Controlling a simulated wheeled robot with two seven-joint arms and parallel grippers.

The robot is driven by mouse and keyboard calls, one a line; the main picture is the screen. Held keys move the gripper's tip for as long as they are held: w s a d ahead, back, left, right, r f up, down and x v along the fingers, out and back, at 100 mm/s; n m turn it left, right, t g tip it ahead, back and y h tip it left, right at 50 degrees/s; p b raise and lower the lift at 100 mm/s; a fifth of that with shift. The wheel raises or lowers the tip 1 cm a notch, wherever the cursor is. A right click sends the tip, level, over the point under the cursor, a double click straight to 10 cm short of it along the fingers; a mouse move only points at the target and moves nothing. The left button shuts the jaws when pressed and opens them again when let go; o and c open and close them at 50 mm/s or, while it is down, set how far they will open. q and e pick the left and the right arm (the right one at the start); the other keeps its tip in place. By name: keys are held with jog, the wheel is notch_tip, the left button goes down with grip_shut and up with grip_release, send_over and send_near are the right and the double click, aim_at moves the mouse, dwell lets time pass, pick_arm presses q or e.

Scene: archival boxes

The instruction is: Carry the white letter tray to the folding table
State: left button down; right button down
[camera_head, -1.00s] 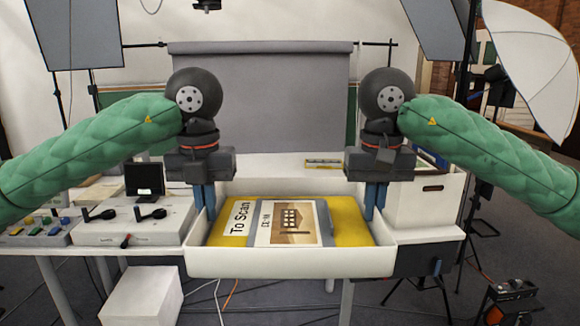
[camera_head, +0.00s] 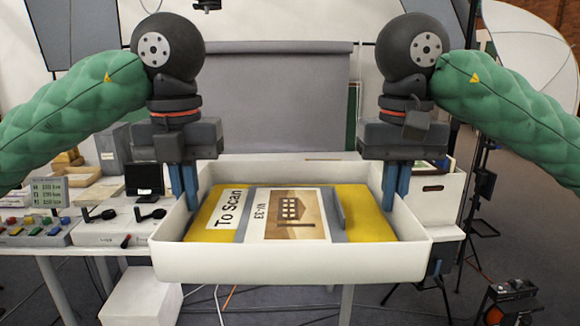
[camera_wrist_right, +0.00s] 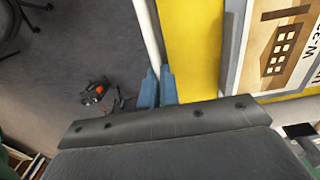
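The white letter tray (camera_head: 290,262) is in the middle of the head view, close to me and in front of the table behind it. It holds a yellow folder (camera_head: 360,218) marked "To Scan" and a card with a building picture (camera_head: 292,212). My left gripper (camera_head: 184,188) is at the tray's left wall, its blue fingers pointing down. My right gripper (camera_head: 397,190) is at the right wall. In the right wrist view its two blue fingers (camera_wrist_right: 157,88) are closed on the white wall. The left fingertips' contact is partly hidden, but both grippers appear to hold the tray.
A table with a control box (camera_head: 125,222) and button panel (camera_head: 35,230) stands behind left. A white box (camera_head: 140,297) is below it on the floor. A white archival box (camera_head: 440,190) is behind right. Tripod legs and a dark device (camera_head: 508,302) stand on the right floor.

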aim_at(206, 195)
pick_arm(q)
jog(key=shift+s+r, duration=0.2)
jog(key=shift+s, duration=0.05)
pick_arm(e)
jog(key=shift+s+r, duration=0.25)
jog(key=shift+s, duration=0.05)
